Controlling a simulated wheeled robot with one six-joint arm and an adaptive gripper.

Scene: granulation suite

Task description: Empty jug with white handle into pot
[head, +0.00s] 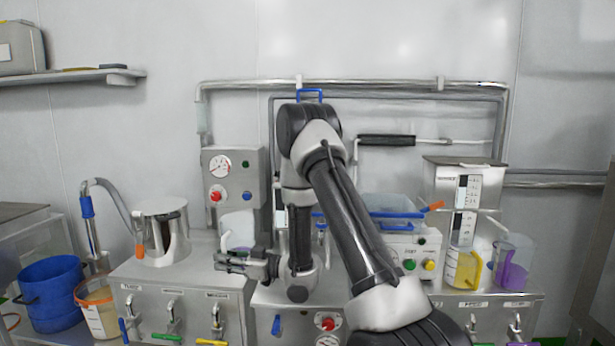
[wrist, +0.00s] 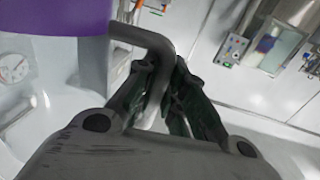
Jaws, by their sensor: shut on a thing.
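The jug (head: 238,226) is a pale, translucent vessel in the head view, just above and behind my gripper (head: 226,262). In the wrist view my gripper (wrist: 163,80) is shut on the jug's pale grey-white bent handle (wrist: 152,40). A purple part (wrist: 50,16) shows beside the handle at the upper left; I cannot tell whether it is the jug's contents. The steel pot (head: 164,236) stands left of the jug on a steel cabinet top. Its inside is hidden from this angle. The jug's fill level and exact tilt are unclear.
A gauge box (head: 233,178) is behind the jug. A blue bucket (head: 50,292) is at far left.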

